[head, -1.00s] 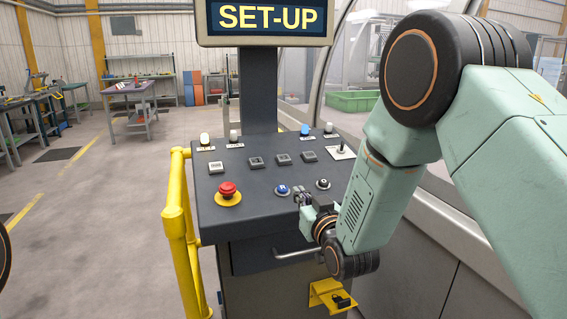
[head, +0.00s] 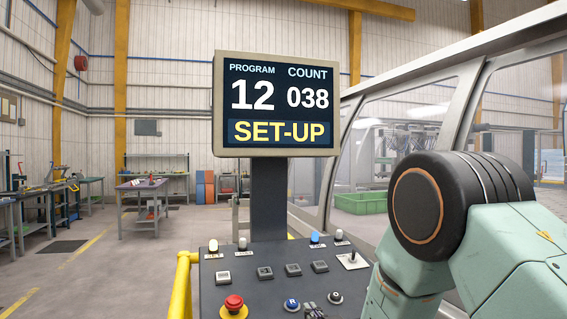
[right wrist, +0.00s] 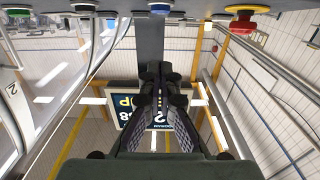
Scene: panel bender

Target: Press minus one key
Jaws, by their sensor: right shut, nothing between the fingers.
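The display (head: 275,104) reads program 12, count 038, SET-UP. My right gripper (head: 314,311) shows only partly at the bottom edge, near the panel's front, between two round knobs. In the right wrist view its fingers (right wrist: 160,74) are together and empty, with the display upside down behind them. My left gripper is out of view.
A red stop button (head: 233,304) is at the panel's left front; a blue knob (head: 291,305) and a dark knob (head: 335,298) flank my gripper. A yellow rail (head: 182,285) borders the left.

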